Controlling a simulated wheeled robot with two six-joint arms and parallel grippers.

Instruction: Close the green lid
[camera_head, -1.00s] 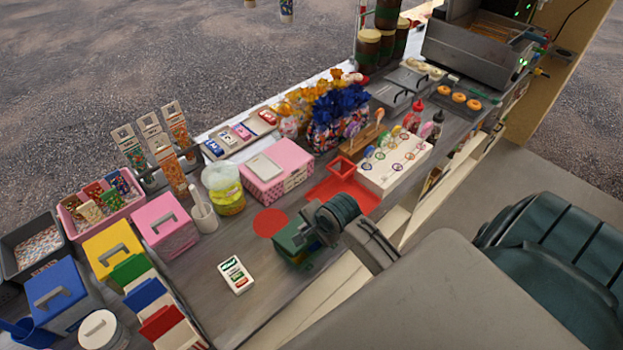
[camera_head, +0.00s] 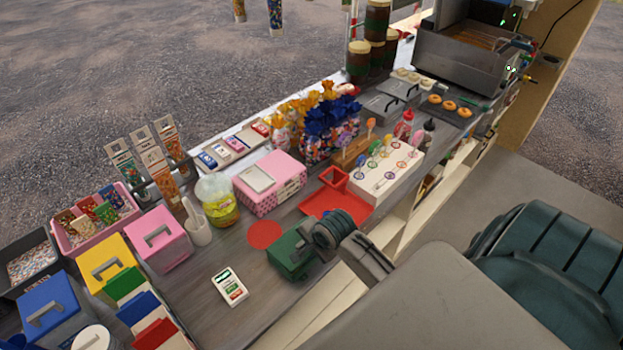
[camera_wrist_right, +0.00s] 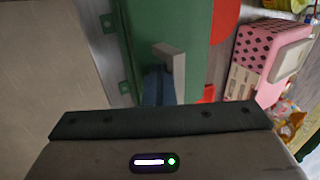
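The green box (camera_head: 284,262) stands near the counter's front edge, just below the red disc. Its green lid (camera_head: 292,246) looks flat across the top, but my right gripper and wrist cover part of it, and I cannot tell if it is fully seated. In the right wrist view the green surface (camera_wrist_right: 195,22) fills the upper middle, with small green tabs on its left edge. My right gripper (camera_wrist_right: 160,85) is at the box's right side in the head view. A grey block and a dark blue piece show there; its fingertips are not clear. My left gripper is not in view.
A red disc (camera_head: 265,235), a red tray (camera_head: 318,208) and a pink box (camera_head: 287,196) lie behind the green box. A white labelled card (camera_head: 230,287) lies at its left. The counter between card and disc is clear.

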